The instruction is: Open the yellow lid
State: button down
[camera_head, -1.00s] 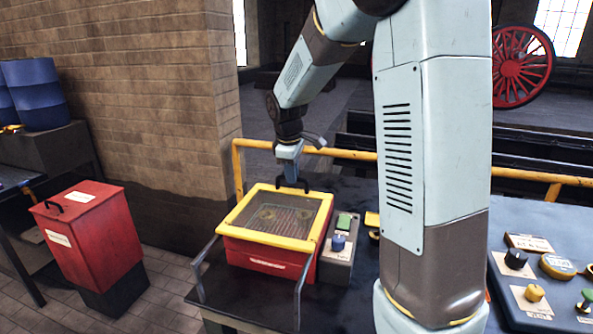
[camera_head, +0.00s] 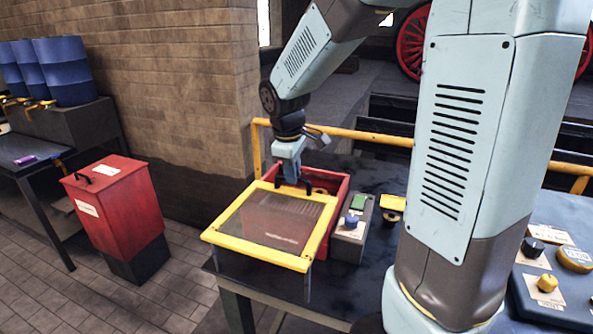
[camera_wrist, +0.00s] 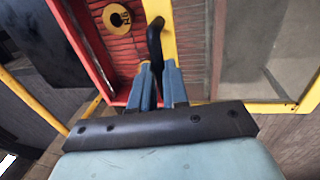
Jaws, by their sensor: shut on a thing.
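The yellow lid (camera_head: 255,252) is a yellow frame around a see-through pane. It stands off the red box (camera_head: 342,196), shifted toward the front left, and the box's front label shows through the pane. The back right of the box is uncovered. My gripper (camera_head: 293,181) is at the lid's back edge, shut on its black handle. In the wrist view my gripper (camera_wrist: 161,72) has its blue fingers at the black handle (camera_wrist: 154,40) on the yellow frame. A round yellow disc (camera_wrist: 117,17) shows inside the box. Whether the lid slides or tilts is hard to tell.
A grey control box (camera_head: 348,238) with a green button and blue knob stands right of the red box. A yellow rail (camera_head: 370,138) runs behind. A red bin (camera_head: 118,210) stands on the floor at left. A control panel (camera_head: 560,290) is at right.

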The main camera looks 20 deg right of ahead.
jog(key=c, duration=1.1)
grip_release()
jog(key=shift+r, duration=0.15)
jog(key=r, duration=0.4)
jog(key=s+a+r, duration=0.1)
jog(key=r, duration=0.3)
jog(key=s+r, duration=0.1)
jog(key=r, duration=0.4)
jog(key=shift+a+r, duration=0.1)
jog(key=shift+a, duration=0.25)
jog(key=s+d+m+t, duration=0.1)
jog(key=s+d+m, duration=0.1)
jog(key=s, duration=0.4)
jog(key=s+d+f+m+t+y, duration=0.1)
jog(key=s+d+m, duration=0.1)
jog(key=s+m, duration=0.2)
jog(key=s+d+f+m+t, duration=0.1)
jog(key=s+m, duration=0.3)
jog(key=s, duration=0.4)
jog(key=shift+s+d+f+t, duration=0.15)
jog(key=shift+d+t, duration=0.25)
jog(key=shift+d, duration=0.3)
